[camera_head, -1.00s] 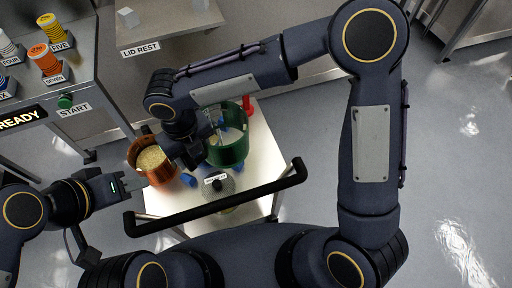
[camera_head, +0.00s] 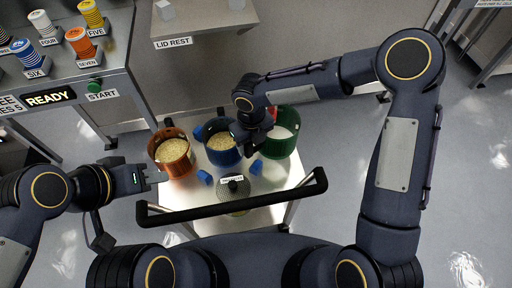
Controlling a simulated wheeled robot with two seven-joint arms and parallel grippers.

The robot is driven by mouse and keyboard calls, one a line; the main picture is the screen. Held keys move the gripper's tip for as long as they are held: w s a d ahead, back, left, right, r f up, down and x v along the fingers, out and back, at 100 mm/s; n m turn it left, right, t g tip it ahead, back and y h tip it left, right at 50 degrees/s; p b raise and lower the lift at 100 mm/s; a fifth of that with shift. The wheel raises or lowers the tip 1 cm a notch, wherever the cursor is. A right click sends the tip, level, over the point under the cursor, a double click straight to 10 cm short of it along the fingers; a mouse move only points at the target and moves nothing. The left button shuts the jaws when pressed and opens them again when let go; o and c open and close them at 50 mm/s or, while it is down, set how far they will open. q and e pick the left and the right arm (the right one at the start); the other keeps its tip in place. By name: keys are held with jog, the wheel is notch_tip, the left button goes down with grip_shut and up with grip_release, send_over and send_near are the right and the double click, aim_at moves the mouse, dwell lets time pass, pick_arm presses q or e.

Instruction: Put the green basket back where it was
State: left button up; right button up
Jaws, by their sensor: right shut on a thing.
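The green basket (camera_head: 283,141) is at the right of the small white cart (camera_head: 285,178); its inside looks pale. My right gripper (camera_head: 250,139) comes down at its left side and is shut on it, apparently at the rim; the fingertips are partly hidden by the wrist. I cannot tell whether the basket rests on the cart top or hangs just above it. My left gripper (camera_head: 156,177) looks open and empty, beside the lower left of the copper basket (camera_head: 172,158).
A blue basket (camera_head: 222,155) with tan grains stands between the copper and green baskets. A round lidded vessel (camera_head: 234,187) and small blue pieces (camera_head: 204,177) are in front. The black cart handle (camera_head: 240,203) crosses nearest me. A bench with labelled spools (camera_head: 80,42) is upper left.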

aim_at(256, 149)
jog(key=shift+w+d+f, duration=0.2)
jog(key=shift+f, duration=0.1)
jog(key=f, duration=0.4)
jog(key=shift+w+d, duration=0.4)
jog(key=shift+f, duration=0.15)
jog(key=shift+f+b, duration=0.3)
jog(key=shift+b, duration=0.1)
jog(key=o, duration=1.4)
jog(key=shift+r, duration=0.1)
